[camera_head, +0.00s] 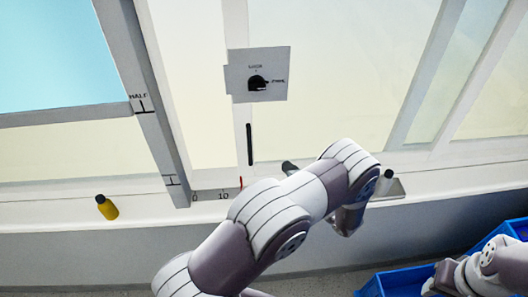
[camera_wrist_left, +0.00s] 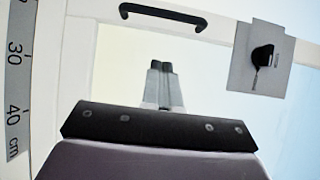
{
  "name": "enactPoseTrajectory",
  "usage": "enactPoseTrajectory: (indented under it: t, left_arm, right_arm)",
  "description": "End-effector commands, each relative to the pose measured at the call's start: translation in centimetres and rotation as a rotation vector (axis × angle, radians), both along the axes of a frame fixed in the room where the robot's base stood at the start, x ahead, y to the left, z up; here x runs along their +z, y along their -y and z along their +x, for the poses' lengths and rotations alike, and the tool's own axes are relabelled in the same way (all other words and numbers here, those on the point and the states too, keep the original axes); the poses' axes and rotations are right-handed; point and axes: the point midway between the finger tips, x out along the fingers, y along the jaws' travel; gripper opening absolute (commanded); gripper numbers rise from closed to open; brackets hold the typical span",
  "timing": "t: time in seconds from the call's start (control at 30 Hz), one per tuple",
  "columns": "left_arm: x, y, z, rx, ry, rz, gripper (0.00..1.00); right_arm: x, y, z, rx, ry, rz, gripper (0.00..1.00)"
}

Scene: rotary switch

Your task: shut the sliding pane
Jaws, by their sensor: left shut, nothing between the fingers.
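The sliding pane (camera_head: 237,28) is a white-framed glass panel; its left upright stands to the right of the grey post, with a gap between them. A black bar handle (camera_head: 249,144) is on that upright and shows in the left wrist view (camera_wrist_left: 162,14). A grey plate with a black rotary knob (camera_head: 258,84) is above the handle, and it also shows in the left wrist view (camera_wrist_left: 262,55). My left gripper (camera_head: 289,167) is shut and empty, to the right of the handle and apart from it. Its fingertips (camera_wrist_left: 160,67) point toward the handle.
A scale (camera_head: 210,195) with a red mark (camera_head: 241,182) runs along the sill. A yellow-and-black object (camera_head: 107,207) is at the left. A plate with a black knob (camera_head: 388,175) is at the right, behind my left arm. Blue crates (camera_head: 400,282) are at the bottom right.

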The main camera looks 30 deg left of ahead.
Motion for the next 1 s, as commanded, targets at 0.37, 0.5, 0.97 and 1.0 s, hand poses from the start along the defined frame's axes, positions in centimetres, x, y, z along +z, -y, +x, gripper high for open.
enactPoseTrajectory:
  t: [0.37, 0.5, 0.97, 1.0]
  left_arm:
    - [0.7, -7.3, 1.3, 0.002, -0.003, -0.001, 0.00]
    - [0.4, -8.7, 0.7, 0.001, 0.001, -0.001, 0.00]
    - [0.0, -9.3, 0.4, -0.001, 0.001, -0.003, 0.00]
    - [0.0, -9.4, 0.5, -0.001, 0.001, -0.003, 0.00]
  right_arm:
    - [4.6, 0.0, 0.0, 0.000, 0.000, 0.000, 0.43]
    - [5.5, 0.0, 0.0, 0.000, 0.001, 0.000, 0.43]
    - [5.5, 0.0, 0.0, 0.000, 0.000, 0.000, 0.43]
    - [5.5, 0.0, 0.0, 0.000, 0.000, 0.000, 0.43]
